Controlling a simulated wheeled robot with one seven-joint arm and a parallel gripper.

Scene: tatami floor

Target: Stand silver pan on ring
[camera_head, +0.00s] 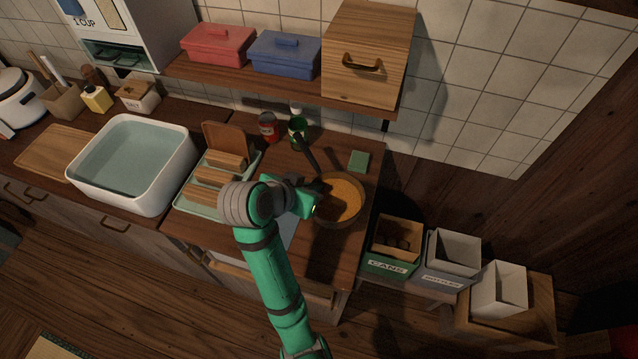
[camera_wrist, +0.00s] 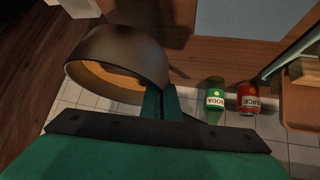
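A round pan (camera_head: 338,200), dark grey outside with a tan-orange inside, is at the right end of the wooden counter. Its dark handle (camera_head: 306,153) points up and left. In the wrist view the pan (camera_wrist: 128,52) shows its outer wall and part of its inside. My gripper (camera_head: 314,208) is at the pan's left edge. In the wrist view its narrow green fingers (camera_wrist: 159,100) are close together at the rim and appear shut on it. I cannot tell whether the pan touches the counter. I cannot make out a ring.
A tray (camera_head: 182,208) with wooden blocks is left of my gripper. A shelf (camera_head: 270,88) overhangs the back. Bins (camera_head: 388,265) stand lower right.

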